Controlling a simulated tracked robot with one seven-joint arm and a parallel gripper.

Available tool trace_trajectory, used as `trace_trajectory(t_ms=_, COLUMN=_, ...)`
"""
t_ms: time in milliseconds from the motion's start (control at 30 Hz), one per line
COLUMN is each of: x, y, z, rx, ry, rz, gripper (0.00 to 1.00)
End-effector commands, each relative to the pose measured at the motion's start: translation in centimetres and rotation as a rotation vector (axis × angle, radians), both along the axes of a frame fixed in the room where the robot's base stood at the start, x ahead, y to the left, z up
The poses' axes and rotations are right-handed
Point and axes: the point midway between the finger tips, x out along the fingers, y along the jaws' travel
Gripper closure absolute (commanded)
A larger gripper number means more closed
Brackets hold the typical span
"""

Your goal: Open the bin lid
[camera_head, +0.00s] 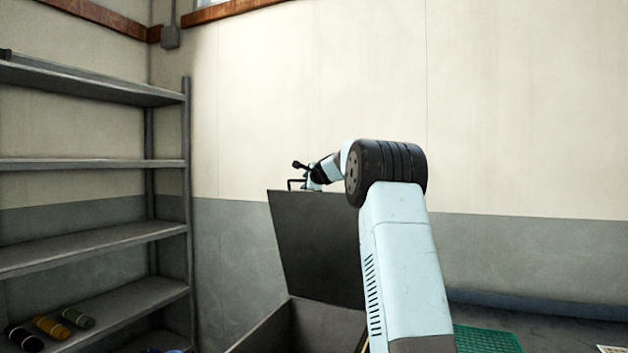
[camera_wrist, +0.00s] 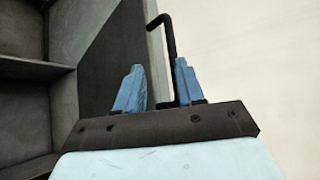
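The dark bin lid (camera_head: 315,240) stands raised and steeply tilted above the bin (camera_head: 300,325), whose inside shows below it. A thin black handle (camera_head: 291,184) sits at the lid's upper edge. In the wrist view the lid (camera_wrist: 112,65) is at the left, and the bent handle (camera_wrist: 169,35) runs down between my two blue fingers. My gripper (camera_wrist: 159,65) is open, its fingers apart around the handle, which lies nearer the right finger. Whether that finger touches the handle I cannot tell. In the head view my arm hides the lid's right side and most of the gripper.
A grey metal shelf unit (camera_head: 92,165) stands at the left, with several small cylinders (camera_head: 50,327) on a low shelf. A green mat (camera_head: 485,339) lies on a dark surface at the lower right.

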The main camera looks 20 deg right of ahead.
Motion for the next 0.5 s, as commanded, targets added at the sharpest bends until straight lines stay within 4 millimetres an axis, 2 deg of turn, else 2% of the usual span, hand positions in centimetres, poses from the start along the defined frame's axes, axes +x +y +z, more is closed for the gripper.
trace_trajectory(t_ms=300, x=-4.9, y=-0.1, z=1.2, rx=-0.002, ry=0.000, rz=-0.003, gripper=0.62)
trace_trajectory(t_ms=500, x=-6.7, y=-0.1, z=1.5, rx=0.000, ry=0.001, rz=-0.002, gripper=0.62)
